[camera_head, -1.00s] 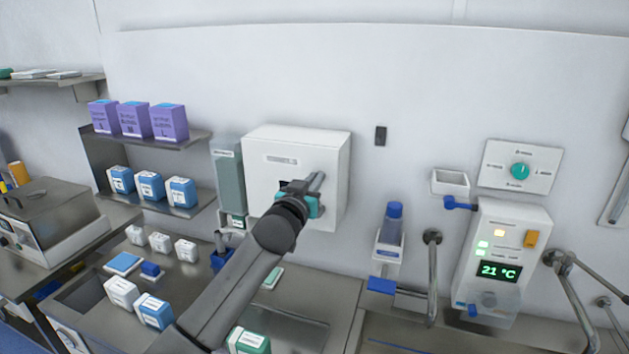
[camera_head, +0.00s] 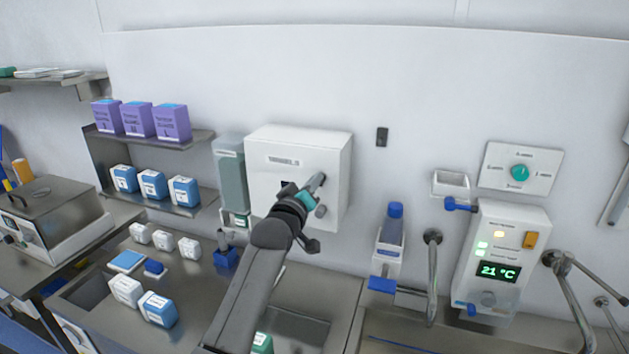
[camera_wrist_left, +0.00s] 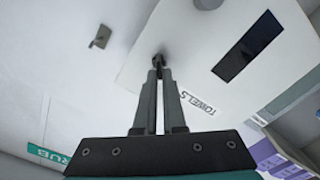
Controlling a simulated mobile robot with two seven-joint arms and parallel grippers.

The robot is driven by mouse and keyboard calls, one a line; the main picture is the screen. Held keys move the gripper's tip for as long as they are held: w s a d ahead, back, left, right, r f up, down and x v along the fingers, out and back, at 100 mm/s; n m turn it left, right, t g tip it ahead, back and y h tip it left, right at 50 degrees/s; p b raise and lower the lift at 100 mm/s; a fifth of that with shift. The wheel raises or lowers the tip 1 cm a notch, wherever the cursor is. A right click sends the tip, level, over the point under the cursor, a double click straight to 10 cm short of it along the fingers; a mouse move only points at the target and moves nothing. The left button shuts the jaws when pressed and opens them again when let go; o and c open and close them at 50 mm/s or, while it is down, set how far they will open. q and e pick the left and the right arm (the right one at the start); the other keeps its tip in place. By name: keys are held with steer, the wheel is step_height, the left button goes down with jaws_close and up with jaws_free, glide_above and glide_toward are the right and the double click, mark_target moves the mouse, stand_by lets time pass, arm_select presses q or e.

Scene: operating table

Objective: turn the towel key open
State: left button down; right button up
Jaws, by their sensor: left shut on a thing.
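The white towel dispenser (camera_head: 264,165) is fixed to the wall in the middle of the head view. Its front bears the word TOWELS and a dark slot, and it fills much of the wrist view (camera_wrist_left: 215,70). My left gripper (camera_head: 318,181) reaches up to the right part of its front. In the wrist view the narrow fingers (camera_wrist_left: 158,68) come together on the small dark towel key (camera_wrist_left: 158,58) on the front face. The fingers hide most of the key, so its angle is hard to tell. My right gripper is out of view.
A pale green dispenser (camera_head: 230,175) hangs just left of the towel box. A blue-capped bottle (camera_head: 394,222) is on the wall to the right, beside a metal tap (camera_head: 433,270). Boxes fill the shelves at left. The wall above is clear.

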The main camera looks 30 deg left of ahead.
arm_select(q)
steer(key=shift+a+f+n, duration=0.1)
steer(key=shift+f+n, duration=0.1)
steer(key=shift+n, duration=2.3)
steer(key=shift+a+f+n, duration=0.1)
steer(key=shift+f+n, duration=0.05)
steer(key=shift+n, duration=2.35)
steer(key=c, duration=1)
jaws_free()
steer(key=shift+s, duration=0.15)
steer(key=b+v, duration=0.2)
steer(key=v, duration=1.3)
steer(key=shift+f, duration=0.1)
